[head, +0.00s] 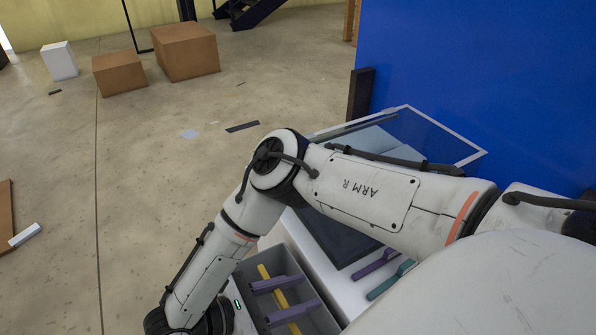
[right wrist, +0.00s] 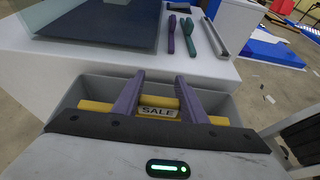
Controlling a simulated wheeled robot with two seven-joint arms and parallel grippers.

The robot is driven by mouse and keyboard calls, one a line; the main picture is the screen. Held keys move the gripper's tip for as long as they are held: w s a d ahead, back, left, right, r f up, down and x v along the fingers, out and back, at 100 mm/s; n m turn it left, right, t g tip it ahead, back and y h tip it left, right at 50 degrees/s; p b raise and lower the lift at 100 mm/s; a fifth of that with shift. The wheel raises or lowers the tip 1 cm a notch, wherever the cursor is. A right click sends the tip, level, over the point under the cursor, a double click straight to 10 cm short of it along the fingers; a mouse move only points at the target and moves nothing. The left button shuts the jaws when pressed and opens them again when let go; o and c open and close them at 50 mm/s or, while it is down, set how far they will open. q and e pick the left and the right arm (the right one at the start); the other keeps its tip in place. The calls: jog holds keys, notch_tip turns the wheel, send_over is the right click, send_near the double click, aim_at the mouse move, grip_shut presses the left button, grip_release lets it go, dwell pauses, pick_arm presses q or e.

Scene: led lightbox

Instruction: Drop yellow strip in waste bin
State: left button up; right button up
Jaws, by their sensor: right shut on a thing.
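My right gripper (right wrist: 160,82) is shut on the yellow strip (right wrist: 205,118), its two purple fingers spaced apart with a "SALE" label between them. The strip lies across the fingers and sticks out on both sides. The gripper (head: 283,298) and the strip (head: 265,271) also show in the head view, over the grey open-topped waste bin (head: 318,289). The bin walls (right wrist: 72,93) surround them in the right wrist view. I cannot tell whether the strip touches the bin floor. My left gripper is in neither view.
A white table (head: 302,254) stands beside the bin and carries a dark-topped lightbox (right wrist: 98,22). A purple tool (head: 375,263) and a green tool (head: 391,279) lie on it. A blue wall (head: 480,70) rises behind. The floor at left is mostly clear, with brown boxes (head: 186,52) far back.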

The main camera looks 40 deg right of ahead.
jog(key=o, duration=1.1)
jog(key=v, duration=0.9)
jog(key=shift+a+r+b, duration=0.1)
jog(key=shift+a+b, duration=0.15)
jog(key=shift+b, duration=0.05)
jog(key=shift+w+a+r, duration=0.1)
jog(key=shift+a+r, duration=0.05)
jog(key=shift+a, duration=0.2)
